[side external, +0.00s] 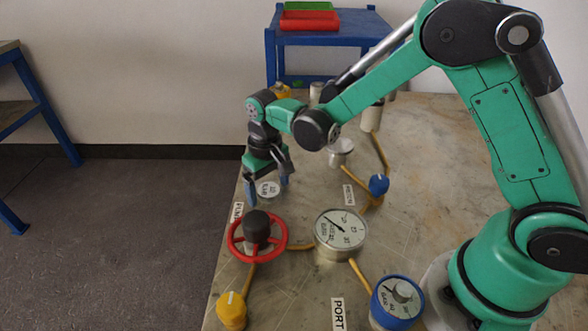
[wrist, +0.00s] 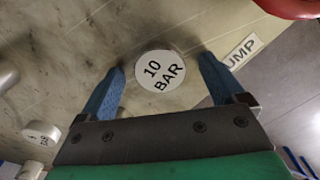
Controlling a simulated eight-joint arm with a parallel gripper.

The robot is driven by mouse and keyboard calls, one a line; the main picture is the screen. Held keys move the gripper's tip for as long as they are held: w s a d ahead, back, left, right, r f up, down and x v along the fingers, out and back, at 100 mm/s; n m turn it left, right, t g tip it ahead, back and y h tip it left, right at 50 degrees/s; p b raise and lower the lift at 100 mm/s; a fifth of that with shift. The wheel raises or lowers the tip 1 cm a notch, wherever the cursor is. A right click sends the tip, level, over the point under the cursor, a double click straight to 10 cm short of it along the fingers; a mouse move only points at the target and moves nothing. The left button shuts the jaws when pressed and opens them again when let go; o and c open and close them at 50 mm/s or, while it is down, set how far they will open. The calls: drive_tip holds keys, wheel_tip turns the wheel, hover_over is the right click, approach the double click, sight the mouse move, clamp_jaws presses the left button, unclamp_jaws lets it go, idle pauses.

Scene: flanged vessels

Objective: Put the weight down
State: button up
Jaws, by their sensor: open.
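The weight (wrist: 160,70) is a round pale disc marked "10 BAR". In the wrist view it lies between the two blue fingertips, with a gap on each side. My gripper (wrist: 163,80) is open around it. In the side external view the weight (side external: 269,188) shows near the table's left edge, beside my gripper (side external: 267,190), which points down. Whether the weight rests fully on the table is hard to tell, though it appears to lie on it.
A red handwheel (side external: 258,237) stands just in front of the weight. A large gauge (side external: 341,234), a yellow-knobbed valve (side external: 231,309) and a blue-rimmed gauge (side external: 397,301) are nearer the camera. A second, smaller disc (wrist: 41,133) shows at left in the wrist view.

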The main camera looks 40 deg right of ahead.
sight(270, 190)
wheel_tip(270, 190, up, 12)
drive_tip(key=s+d+r+t, duration=0.1)
drive_tip(key=s+d+t, duration=0.4)
drive_tip(key=s, duration=0.6)
drive_tip(key=shift+d+r+t, duration=0.25)
drive_tip(key=shift+d+t, duration=0.1)
drive_tip(key=shift+t, duration=0.75)
